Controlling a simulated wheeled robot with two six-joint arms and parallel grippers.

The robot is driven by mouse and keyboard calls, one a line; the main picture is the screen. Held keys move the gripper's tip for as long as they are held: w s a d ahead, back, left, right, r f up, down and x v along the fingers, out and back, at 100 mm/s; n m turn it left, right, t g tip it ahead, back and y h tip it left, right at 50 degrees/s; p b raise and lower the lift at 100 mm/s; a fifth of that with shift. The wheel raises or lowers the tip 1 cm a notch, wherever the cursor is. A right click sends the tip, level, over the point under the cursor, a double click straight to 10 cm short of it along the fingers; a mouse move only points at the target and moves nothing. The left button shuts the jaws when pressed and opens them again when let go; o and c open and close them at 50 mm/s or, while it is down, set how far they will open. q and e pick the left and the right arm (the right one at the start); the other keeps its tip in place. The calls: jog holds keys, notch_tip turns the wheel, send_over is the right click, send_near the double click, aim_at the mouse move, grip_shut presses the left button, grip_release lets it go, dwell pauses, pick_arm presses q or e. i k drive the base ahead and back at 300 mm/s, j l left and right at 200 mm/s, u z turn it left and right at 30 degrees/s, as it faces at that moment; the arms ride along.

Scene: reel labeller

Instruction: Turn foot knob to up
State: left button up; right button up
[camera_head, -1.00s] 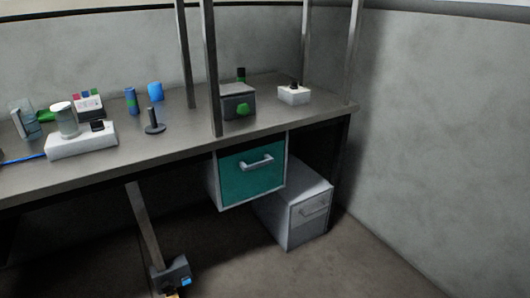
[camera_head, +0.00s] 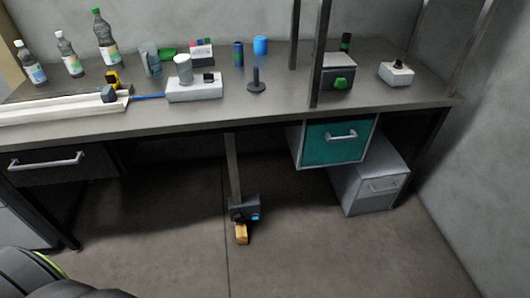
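A dark grey box (camera_head: 244,209) sits low under the workbench, at the lower end of a thin upright post (camera_head: 234,165). It has a small blue part (camera_head: 255,216) on its right side and an orange-tan block (camera_head: 241,234) sticking out below, close to the floor. This looks like the foot control, but which part is the knob and which way it is set are too small to tell. Neither of my grippers is in view.
The workbench (camera_head: 150,112) carries bottles, a white device (camera_head: 195,89), a black stand (camera_head: 256,82) and a white box with a black knob (camera_head: 396,73). A teal drawer (camera_head: 335,143) and a grey cabinet (camera_head: 368,185) are right of the post. The floor before the post is clear.

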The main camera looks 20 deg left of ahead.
aim_at(240, 218)
jog(key=u, duration=1)
